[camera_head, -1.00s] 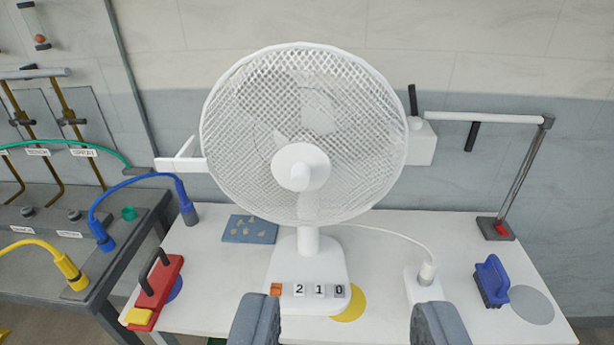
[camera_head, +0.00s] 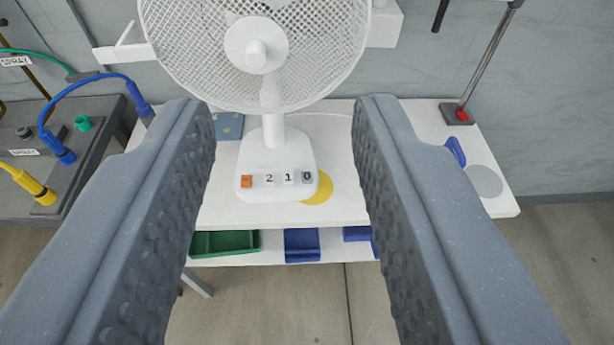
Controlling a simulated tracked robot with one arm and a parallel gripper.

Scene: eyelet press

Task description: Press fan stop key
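A white fan (camera_head: 258,55) stands on a white table, its cage cut off by the top of the view. Its base (camera_head: 262,150) has a row of keys at the front: an orange key (camera_head: 247,182), then keys marked 2 (camera_head: 269,180), 1 (camera_head: 288,179) and 0 (camera_head: 307,177). The 0 key, at the right end, looks greyer than the 1 and 2 keys; I cannot tell whether it is up or pressed. My gripper (camera_head: 283,103) is wide open and empty. Its grey fingers frame the fan base left and right, apparently short of it.
The white table (camera_head: 222,208) has a shelf below with a green tray (camera_head: 225,243) and blue trays (camera_head: 302,244). A grey bench (camera_head: 98,150) with blue and yellow hoses stands left. A metal stand (camera_head: 482,65) is at the right.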

